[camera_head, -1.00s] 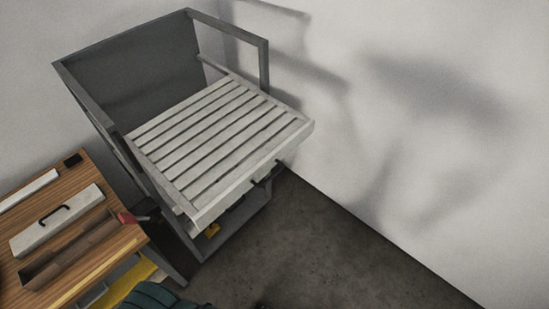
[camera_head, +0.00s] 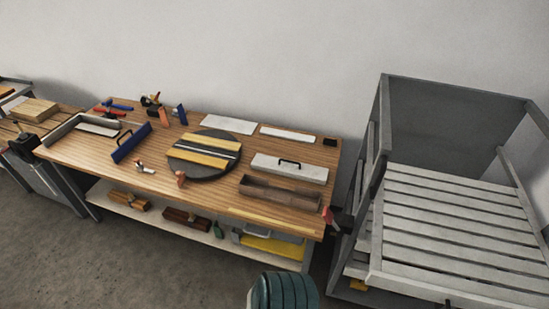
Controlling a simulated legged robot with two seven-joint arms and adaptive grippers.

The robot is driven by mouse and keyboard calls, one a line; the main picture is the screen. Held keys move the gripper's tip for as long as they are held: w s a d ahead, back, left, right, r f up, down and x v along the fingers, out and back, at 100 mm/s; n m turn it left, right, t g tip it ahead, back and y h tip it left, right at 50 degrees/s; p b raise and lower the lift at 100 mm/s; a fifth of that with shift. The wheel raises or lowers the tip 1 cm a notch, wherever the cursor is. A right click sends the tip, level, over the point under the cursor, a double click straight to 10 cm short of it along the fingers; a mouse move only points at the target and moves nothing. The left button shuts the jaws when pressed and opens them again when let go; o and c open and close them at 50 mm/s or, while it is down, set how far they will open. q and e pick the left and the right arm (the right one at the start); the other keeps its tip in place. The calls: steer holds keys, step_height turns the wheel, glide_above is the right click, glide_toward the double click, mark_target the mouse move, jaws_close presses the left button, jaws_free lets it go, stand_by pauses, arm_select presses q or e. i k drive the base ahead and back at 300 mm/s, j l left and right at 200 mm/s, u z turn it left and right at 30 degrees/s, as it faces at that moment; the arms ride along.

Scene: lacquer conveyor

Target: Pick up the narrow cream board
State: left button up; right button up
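A narrow pale cream board (camera_head: 288,134) lies flat near the back edge of the wooden workbench (camera_head: 200,198), toward its right end. A wider white board (camera_head: 228,124) lies just left of it. Another pale board (camera_head: 98,129) lies in the grey open-sided tray (camera_head: 72,128) at the bench's left end. A thin yellowish strip (camera_head: 275,222) runs near the front right edge. Neither of my grippers shows in the head view, so nothing is seen touching these boards.
In front of the cream board are a pale block with a black handle (camera_head: 290,167) and a brown trough (camera_head: 280,191). A round dark turntable (camera_head: 204,154) bears yellow strips. A grey slatted frame (camera_head: 455,230) stands right. A teal ribbed object (camera_head: 282,290) is at the bottom.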

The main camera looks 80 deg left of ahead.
mark_target(207, 141)
steer(key=u, duration=3.55)
